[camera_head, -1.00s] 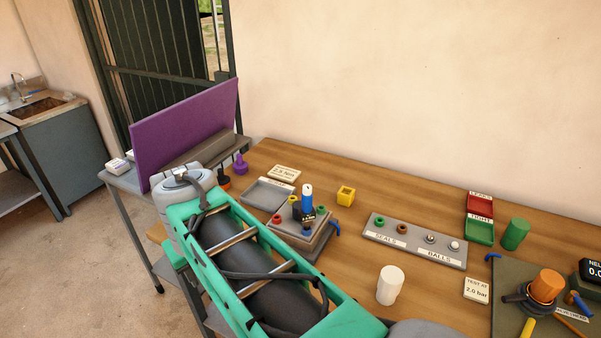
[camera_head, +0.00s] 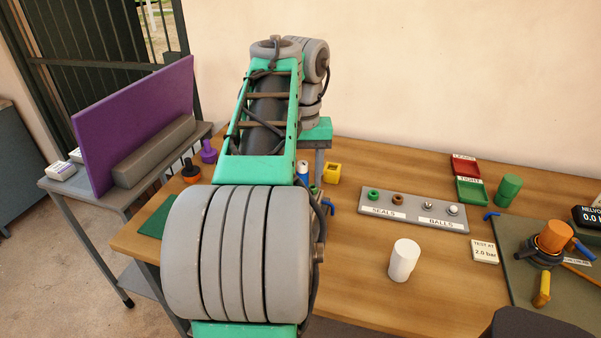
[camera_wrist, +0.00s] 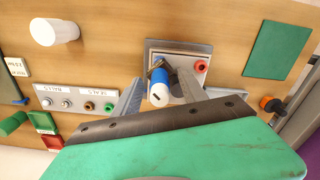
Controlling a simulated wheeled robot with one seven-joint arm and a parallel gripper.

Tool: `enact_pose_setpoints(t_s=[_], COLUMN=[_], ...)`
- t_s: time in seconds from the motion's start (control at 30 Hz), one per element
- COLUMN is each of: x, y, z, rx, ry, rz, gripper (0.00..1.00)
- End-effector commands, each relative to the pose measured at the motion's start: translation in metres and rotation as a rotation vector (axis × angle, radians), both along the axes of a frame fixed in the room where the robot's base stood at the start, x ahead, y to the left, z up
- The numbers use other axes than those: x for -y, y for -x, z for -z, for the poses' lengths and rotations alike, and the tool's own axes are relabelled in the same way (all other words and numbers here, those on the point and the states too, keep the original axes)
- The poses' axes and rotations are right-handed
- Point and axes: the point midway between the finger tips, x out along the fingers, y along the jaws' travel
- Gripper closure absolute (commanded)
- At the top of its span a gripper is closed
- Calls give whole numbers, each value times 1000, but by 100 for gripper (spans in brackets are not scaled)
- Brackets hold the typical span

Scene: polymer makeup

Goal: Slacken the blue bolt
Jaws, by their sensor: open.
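A blue cylinder with a pale end bearing a dark mark (camera_wrist: 159,91) stands on a fixture block (camera_wrist: 182,46) in the wrist view; I take it for the blue bolt. In the head view its top (camera_head: 302,168) shows just beside my arm, which hides most of the block. My gripper (camera_wrist: 158,78) is open, with one finger on each side of the blue cylinder in the wrist view. I cannot tell whether the fingers touch it or how far above it they are. A red ring-topped port (camera_wrist: 201,66) sits to its right on the block.
A yellow cube (camera_head: 332,173) and a blue lever (camera_head: 329,207) are close to the block. A seals and balls tray (camera_head: 412,213), a white cylinder (camera_head: 403,259) and a green cylinder (camera_head: 509,190) stand to the right. A purple panel (camera_head: 135,115) stands at left.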

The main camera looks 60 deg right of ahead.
Motion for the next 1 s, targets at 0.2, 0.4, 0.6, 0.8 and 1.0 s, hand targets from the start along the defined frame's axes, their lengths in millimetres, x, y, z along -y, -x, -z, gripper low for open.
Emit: enact_pose_setpoints(t_s=[0.2,0.4,0.6,0.8,1.0], x=[0,0,0,0,0], y=[0,0,0,0,0], z=[13,12,12,12,12], rx=[1,0,0,0,0], ry=[3,2,2,2,2], rz=[2,1,1,1,1], gripper=[50,53,69,86,100])
